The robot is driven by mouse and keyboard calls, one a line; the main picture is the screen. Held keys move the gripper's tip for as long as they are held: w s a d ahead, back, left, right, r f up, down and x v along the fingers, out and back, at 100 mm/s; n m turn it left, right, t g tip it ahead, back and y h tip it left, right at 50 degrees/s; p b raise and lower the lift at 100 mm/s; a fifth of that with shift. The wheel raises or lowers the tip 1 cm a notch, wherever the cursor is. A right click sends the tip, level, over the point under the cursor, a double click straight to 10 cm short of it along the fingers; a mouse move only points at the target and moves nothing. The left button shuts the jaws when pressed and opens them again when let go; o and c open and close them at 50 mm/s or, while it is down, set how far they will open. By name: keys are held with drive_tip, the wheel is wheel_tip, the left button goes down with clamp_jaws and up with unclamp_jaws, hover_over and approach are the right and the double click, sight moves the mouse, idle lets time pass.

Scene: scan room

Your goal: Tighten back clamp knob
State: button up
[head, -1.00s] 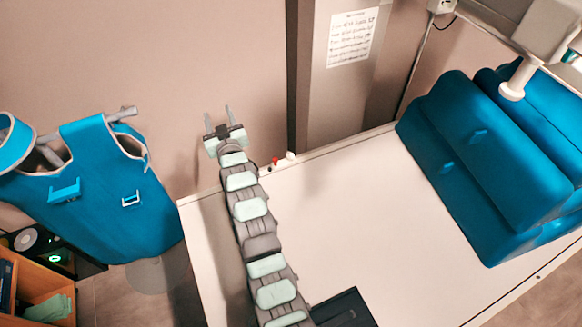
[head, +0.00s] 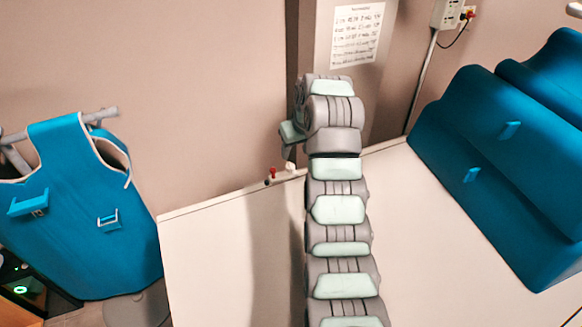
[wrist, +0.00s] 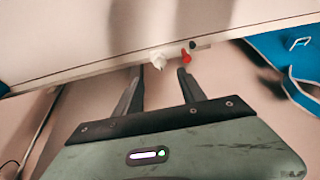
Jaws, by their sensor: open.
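A small white knob (head: 290,167) sits at the back edge of the white table (head: 205,235). It also shows in the wrist view (wrist: 158,61), on the table's rim. A small red-topped part (head: 272,172) is just beside it, and in the wrist view (wrist: 185,56) it is to the knob's right. Which of the two is the clamp knob I cannot tell. My gripper (wrist: 159,70) is open, with the white knob appearing between its fingertips; contact cannot be told. In the head view my gripper (head: 288,151) is mostly hidden behind my arm.
Blue cushions (head: 500,160) stand on the table's right side. A blue apron (head: 85,205) hangs on a rail at the left. The wall and a grey column (head: 385,80) rise close behind the table's back edge. The table's middle is clear apart from my arm.

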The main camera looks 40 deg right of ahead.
sight(290, 165)
drive_tip(key=b+x, duration=0.1)
drive_tip(key=x, duration=0.5)
drive_tip(key=shift+w+f, duration=0.1)
drive_tip(key=shift+f, duration=0.3)
drive_tip(key=shift+x, duration=1.1)
drive_tip(key=shift+w+d, duration=0.1)
drive_tip(key=shift+c, duration=0.2)
clamp_jaws()
